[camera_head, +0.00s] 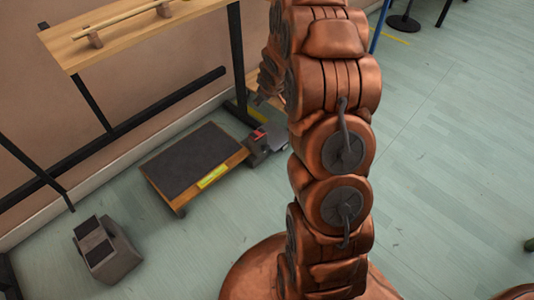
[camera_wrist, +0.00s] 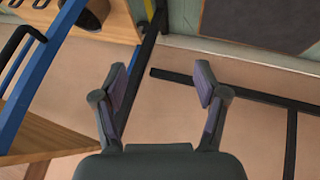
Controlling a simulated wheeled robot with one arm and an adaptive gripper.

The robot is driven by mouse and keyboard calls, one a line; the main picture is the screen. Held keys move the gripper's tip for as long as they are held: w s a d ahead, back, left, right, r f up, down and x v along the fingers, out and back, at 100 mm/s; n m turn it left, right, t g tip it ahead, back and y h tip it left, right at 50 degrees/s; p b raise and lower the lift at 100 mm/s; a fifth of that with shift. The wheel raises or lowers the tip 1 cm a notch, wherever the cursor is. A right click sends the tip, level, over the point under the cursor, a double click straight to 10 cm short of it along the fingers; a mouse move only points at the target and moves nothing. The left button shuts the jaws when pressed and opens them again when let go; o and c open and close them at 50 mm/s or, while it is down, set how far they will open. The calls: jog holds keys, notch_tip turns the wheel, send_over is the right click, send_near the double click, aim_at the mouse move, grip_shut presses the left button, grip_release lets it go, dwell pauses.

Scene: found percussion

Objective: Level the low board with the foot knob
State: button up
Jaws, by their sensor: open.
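The low board (camera_head: 158,179), wood-edged with a dark grey top, lies on the floor near the wall in the head view. A yellow-green strip (camera_head: 212,177) sits on its near right edge. A small dark round foot or knob (camera_head: 181,212) shows under its near corner. I cannot judge the board's tilt. In the wrist view, a dark panel (camera_wrist: 258,20) at the top right looks like the same board. My gripper (camera_wrist: 160,85) is open and empty, apart from the board. In the head view my arm hides most of it.
A dark pedal-like device with a red part (camera_head: 262,138) stands at the board's right end. A grey block with dark pads (camera_head: 108,250) stands at lower left. A wooden bench (camera_head: 135,37) on black legs is above. A blue post (camera_wrist: 48,65) is left of my gripper.

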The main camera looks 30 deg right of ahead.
jog(key=w+d+f+n+t+y+b, duration=0.1)
jog(key=w+d+f+t+b, duration=0.15)
jog(key=f, duration=0.45)
jog(key=w+d+f+t+b, duration=0.1)
jog(key=w+d+f+b, duration=0.15)
jog(key=f, duration=0.35)
jog(key=n+t+y+b, duration=0.2)
jog(key=t+y+b, duration=0.3)
jog(key=t+b, duration=0.35)
send_near(267, 150)
jog(key=w+g, duration=0.1)
jog(key=w, duration=0.2)
jog(key=b+x, duration=0.1)
jog(key=x, duration=0.1)
jog(key=b+x, duration=0.3)
jog(key=x, duration=0.1)
jog(key=shift+w+a+r, duration=0.25)
jog(key=shift+w+r, duration=0.05)
jog(key=shift+r, duration=0.1)
jog(key=shift+w+r+b, duration=0.1)
jog(key=shift+w+b, duration=0.2)
jog(key=shift+w, duration=0.15)
jog(key=c, duration=1.2)
